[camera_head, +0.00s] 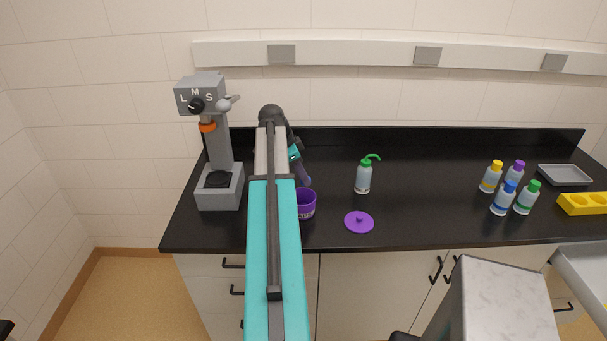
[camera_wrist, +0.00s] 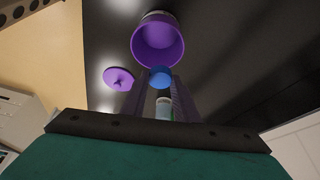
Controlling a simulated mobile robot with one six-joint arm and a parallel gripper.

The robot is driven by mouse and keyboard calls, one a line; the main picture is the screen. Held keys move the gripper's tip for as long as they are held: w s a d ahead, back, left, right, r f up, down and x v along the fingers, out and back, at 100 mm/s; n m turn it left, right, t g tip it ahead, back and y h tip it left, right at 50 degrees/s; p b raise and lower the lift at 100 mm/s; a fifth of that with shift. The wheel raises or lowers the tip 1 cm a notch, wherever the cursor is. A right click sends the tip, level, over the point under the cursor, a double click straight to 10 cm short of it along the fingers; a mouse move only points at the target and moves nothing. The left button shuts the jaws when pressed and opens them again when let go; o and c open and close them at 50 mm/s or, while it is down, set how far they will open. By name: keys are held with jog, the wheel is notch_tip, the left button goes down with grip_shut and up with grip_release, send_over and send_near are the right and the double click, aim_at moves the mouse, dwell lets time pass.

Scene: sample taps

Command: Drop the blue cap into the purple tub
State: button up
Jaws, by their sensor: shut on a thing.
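The blue cap (camera_wrist: 160,77) is between the fingertips of my gripper (camera_wrist: 161,84) in the wrist view. The fingers are shut on it. In the head view my arm covers much of this area, and I cannot make out the cap clearly. The purple tub (camera_head: 308,204) stands on the black counter, partly hidden behind my arm. In the wrist view its open mouth faces me (camera_wrist: 158,42), and the cap overlaps the edge of its rim. My gripper is above the counter close to the tub; the exact height gap is hard to tell.
A purple lid (camera_head: 359,222) lies right of the tub. A green-topped wash bottle (camera_head: 363,178) stands behind the lid. A grey instrument (camera_head: 220,185) stands at the left. Several capped bottles (camera_head: 503,200), a grey tray (camera_head: 565,174) and a yellow rack (camera_head: 585,205) are at the right.

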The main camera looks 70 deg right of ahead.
aim_at(303, 185)
jog(key=shift+f+b, duration=0.95)
jog(key=shift+f, duration=1.4)
jog(key=o, duration=1.1)
jog(key=shift+r, duration=0.1)
jog(key=shift+b+v, duration=2.1)
jog(key=shift+v, duration=4.7)
jog(key=shift+a, duration=0.1)
